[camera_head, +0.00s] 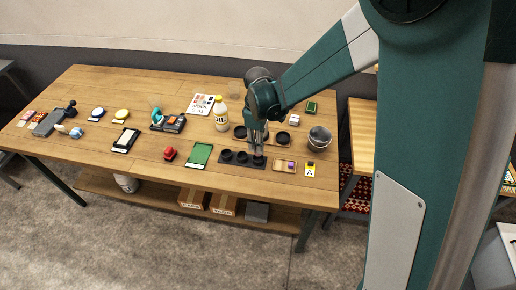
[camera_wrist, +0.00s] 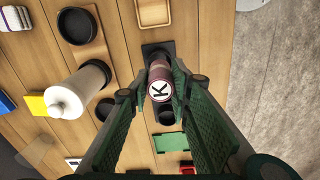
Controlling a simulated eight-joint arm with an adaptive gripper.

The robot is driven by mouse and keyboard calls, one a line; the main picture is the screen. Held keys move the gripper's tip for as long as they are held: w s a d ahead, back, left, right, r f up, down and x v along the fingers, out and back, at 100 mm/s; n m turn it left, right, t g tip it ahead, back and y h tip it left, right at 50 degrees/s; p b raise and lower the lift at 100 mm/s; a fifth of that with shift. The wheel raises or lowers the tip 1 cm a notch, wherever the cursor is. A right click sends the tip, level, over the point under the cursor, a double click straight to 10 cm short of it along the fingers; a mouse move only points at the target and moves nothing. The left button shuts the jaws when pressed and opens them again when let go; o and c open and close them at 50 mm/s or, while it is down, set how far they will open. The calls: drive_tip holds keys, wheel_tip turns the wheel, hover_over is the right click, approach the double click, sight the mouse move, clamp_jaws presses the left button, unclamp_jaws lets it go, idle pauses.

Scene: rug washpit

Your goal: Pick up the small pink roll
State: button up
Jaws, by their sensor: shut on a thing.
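The small pink roll (camera_wrist: 159,71) is dusky pink with a white end marked K, and shows in the wrist view. My gripper (camera_wrist: 160,80) is shut on it, one finger on each side. In the head view my gripper (camera_head: 258,153) points down at the right end of the black holder with round wells (camera_head: 229,163). The holder also shows around the roll in the wrist view (camera_wrist: 151,48). I cannot tell whether the roll's lower end is still in a well. In the head view the fingers hide the roll.
A white bottle (camera_head: 221,114) stands close to the left of my arm. A metal bucket (camera_head: 319,138) stands to the right. A green board (camera_head: 199,154), a small wooden tray (camera_head: 285,166) and a yellow A card (camera_head: 310,170) lie near the holder. The table's front edge is close.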

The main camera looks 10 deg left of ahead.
drive_tip(key=shift+r, duration=2.35)
drive_tip(key=shift+r, duration=0.15)
